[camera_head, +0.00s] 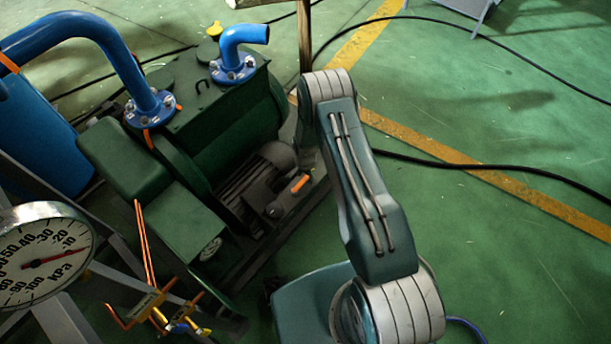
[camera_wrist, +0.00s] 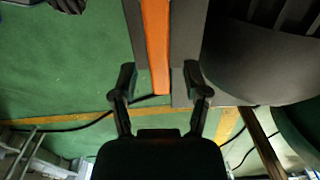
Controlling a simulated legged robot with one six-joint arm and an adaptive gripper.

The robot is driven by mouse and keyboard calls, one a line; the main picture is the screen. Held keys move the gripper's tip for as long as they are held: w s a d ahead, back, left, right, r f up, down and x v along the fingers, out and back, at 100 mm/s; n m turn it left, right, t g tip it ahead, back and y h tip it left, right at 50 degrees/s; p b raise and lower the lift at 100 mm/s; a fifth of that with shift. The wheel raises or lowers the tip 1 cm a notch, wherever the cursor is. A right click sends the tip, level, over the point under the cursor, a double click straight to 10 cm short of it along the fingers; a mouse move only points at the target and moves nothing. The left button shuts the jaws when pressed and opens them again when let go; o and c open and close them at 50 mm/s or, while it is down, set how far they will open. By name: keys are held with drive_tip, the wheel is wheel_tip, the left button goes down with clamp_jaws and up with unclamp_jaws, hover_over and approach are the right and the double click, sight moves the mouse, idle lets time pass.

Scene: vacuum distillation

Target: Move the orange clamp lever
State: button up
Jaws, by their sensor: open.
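The orange clamp lever (camera_head: 299,184) is a short orange bar beside the grey motor on the green pump's base in the head view. In the wrist view the orange lever (camera_wrist: 156,48) runs down from the top edge, and its near end lies between my gripper's fingers. My gripper (camera_wrist: 160,76) is open, with one finger on each side of the lever and a visible gap to each. In the head view my arm link hides most of the gripper.
The green pump (camera_head: 215,110) with blue pipes (camera_head: 120,60) stands left of my arm. The grey motor (camera_head: 250,185) is close to the lever. Black cables cross the open green floor at right.

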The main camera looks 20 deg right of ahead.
clamp_jaws()
